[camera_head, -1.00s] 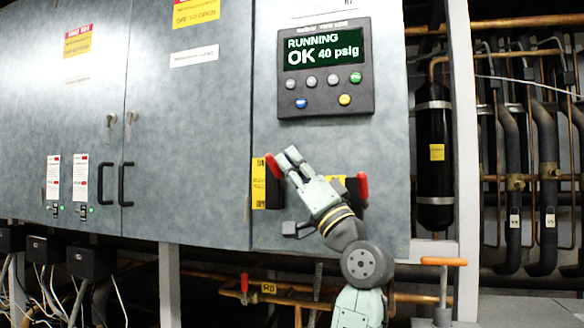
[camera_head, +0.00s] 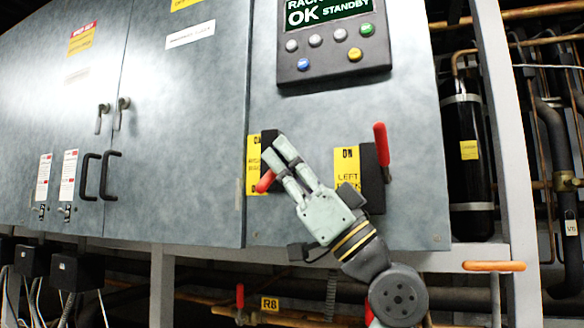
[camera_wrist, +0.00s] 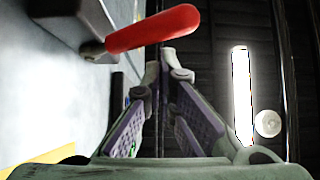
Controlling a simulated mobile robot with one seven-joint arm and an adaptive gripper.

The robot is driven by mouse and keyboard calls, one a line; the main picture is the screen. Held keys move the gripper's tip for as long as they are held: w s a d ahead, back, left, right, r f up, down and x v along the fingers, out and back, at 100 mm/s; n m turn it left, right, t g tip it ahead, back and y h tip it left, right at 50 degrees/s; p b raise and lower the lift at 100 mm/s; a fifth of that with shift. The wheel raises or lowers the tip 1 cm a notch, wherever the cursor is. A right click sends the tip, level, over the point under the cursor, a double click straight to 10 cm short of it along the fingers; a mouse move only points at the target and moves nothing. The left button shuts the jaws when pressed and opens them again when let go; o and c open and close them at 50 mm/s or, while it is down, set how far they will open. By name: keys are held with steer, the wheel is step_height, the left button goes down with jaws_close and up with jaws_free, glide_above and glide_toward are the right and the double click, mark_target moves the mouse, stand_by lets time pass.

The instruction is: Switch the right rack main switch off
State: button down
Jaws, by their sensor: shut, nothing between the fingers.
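Two switches with red handles sit on the grey cabinet.
A control panel (camera_head: 331,75) above reads "OK STANDBY". Cabinet doors with black pull handles (camera_head: 110,174) are to the left. A black cylinder (camera_head: 467,165), pipes and an orange handle (camera_head: 494,266) are to the right. A pipe with a red valve handle (camera_head: 240,296) runs below.

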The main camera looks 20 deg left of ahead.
steer(key=shift+w+f+b, duration=0.2)
steer(key=shift+f+b, duration=0.25)
steer(key=shift+f, duration=0.4)
steer(key=shift+w+f, duration=0.1)
steer(key=shift+f, duration=0.05)
steer(key=v, duration=1.2)
